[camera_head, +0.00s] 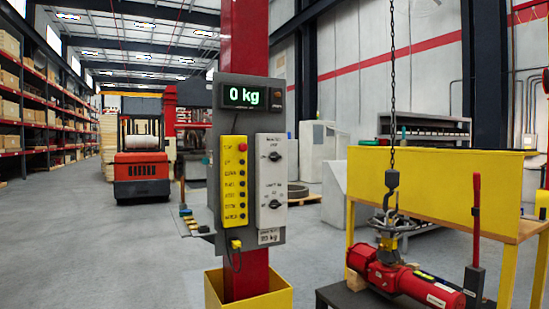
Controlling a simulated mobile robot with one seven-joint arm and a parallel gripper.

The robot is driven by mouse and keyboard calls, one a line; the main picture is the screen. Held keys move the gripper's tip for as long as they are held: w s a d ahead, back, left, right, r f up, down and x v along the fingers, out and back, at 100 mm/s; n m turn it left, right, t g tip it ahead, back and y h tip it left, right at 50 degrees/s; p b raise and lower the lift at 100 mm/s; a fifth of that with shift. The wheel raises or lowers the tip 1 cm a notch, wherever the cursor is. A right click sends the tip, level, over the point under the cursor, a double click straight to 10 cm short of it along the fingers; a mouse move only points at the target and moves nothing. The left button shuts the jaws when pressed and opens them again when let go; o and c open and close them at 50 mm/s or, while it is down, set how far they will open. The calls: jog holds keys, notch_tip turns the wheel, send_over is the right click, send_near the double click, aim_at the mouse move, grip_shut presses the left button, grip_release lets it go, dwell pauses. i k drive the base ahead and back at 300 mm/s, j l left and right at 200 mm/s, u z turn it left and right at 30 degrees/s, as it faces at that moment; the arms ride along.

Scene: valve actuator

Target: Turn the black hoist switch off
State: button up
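A grey control box stands on a red post in the middle of the head view. Its right side carries a light panel (272,180) with two black rotary switches, an upper one (274,156) and a lower one (274,204). The labels are too small to read surely, so I cannot tell which is the hoist switch or its setting. On the left is a yellow push-button panel (234,185) with a red button on top. The display (244,96) above reads 0 kg. My gripper is not in view.
A red valve actuator (420,284) lies on a dark stand at the lower right, beneath a hook (391,180) on a chain. A yellow-backed workbench (440,180) stands behind it. A yellow guard (213,290) surrounds the post's foot. Open floor lies left; a red forklift (141,165) stands farther back.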

aim_at(273, 156)
jog(key=i+l, duration=0.15)
jog(key=i, duration=0.25)
jog(key=i+l+u, duration=0.1)
jog(key=i, duration=0.25)
jog(key=i+l, duration=0.2)
jog(key=i, duration=0.2)
